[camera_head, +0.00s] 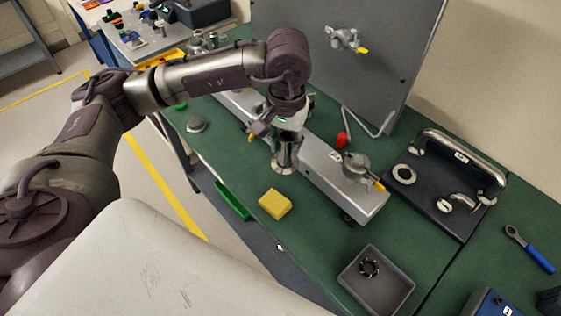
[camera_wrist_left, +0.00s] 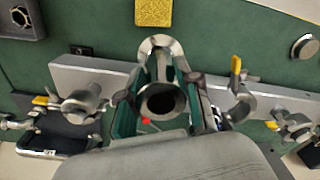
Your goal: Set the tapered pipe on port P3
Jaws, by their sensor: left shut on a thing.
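My left gripper (camera_head: 286,126) points down over the long grey manifold (camera_head: 318,168) and is shut on the tapered pipe (camera_head: 284,157). The pipe is shiny metal, hangs roughly upright and has a flared lower end. In the left wrist view the tapered pipe (camera_wrist_left: 160,101) shows its round open end between the two fingers of the left gripper (camera_wrist_left: 160,110). The manifold (camera_wrist_left: 95,70) carries metal ports with yellow-handled clamps; one port (camera_head: 356,166) stands at its near right end. I cannot read which is P3, nor tell whether the pipe touches the manifold. My right gripper is out of view.
A yellow sponge (camera_head: 274,204) and a grey tray (camera_head: 376,280) with a black ring lie in front. A dark board (camera_head: 440,197) with a large handle is right of the manifold. A grey upright panel (camera_head: 365,60) stands behind. A blue-handled wrench (camera_head: 530,249) lies far right.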

